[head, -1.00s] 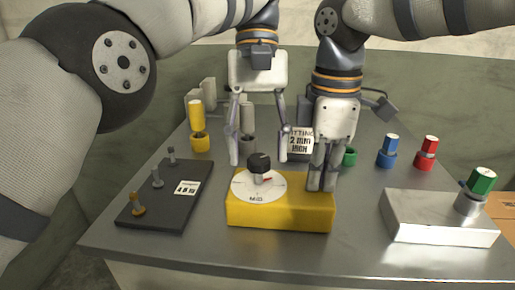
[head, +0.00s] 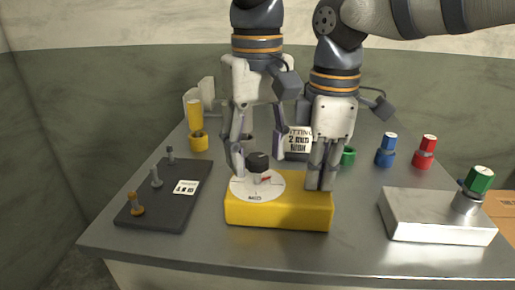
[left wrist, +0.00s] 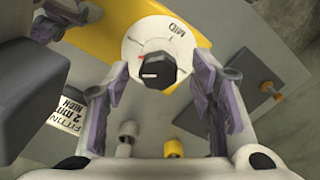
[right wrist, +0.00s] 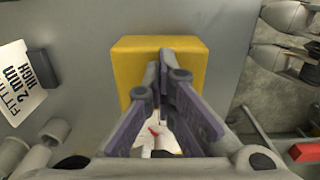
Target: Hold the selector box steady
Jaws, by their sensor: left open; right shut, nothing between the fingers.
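The selector box (head: 290,212) is a yellow block near the table's front in the head view. Its top carries a white dial (head: 246,188) and a black knob (head: 257,162) with a red mark beside it. My left gripper (head: 259,158) is open above the dial; in the left wrist view the knob (left wrist: 160,70) shows between its spread fingers, and I cannot tell contact. My right gripper (head: 319,184) is shut and empty at the box's right top; in the right wrist view its fingers cover part of the box (right wrist: 135,65). Whether they touch it is unclear.
A dark plate (head: 160,208) with several small levers lies left. A silver block (head: 435,217) with a green-capped knob (head: 480,180) stands right. Blue (head: 387,143), red (head: 426,146) and yellow (head: 195,112) pieces stand behind, with a "2 mm" sign (head: 298,142).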

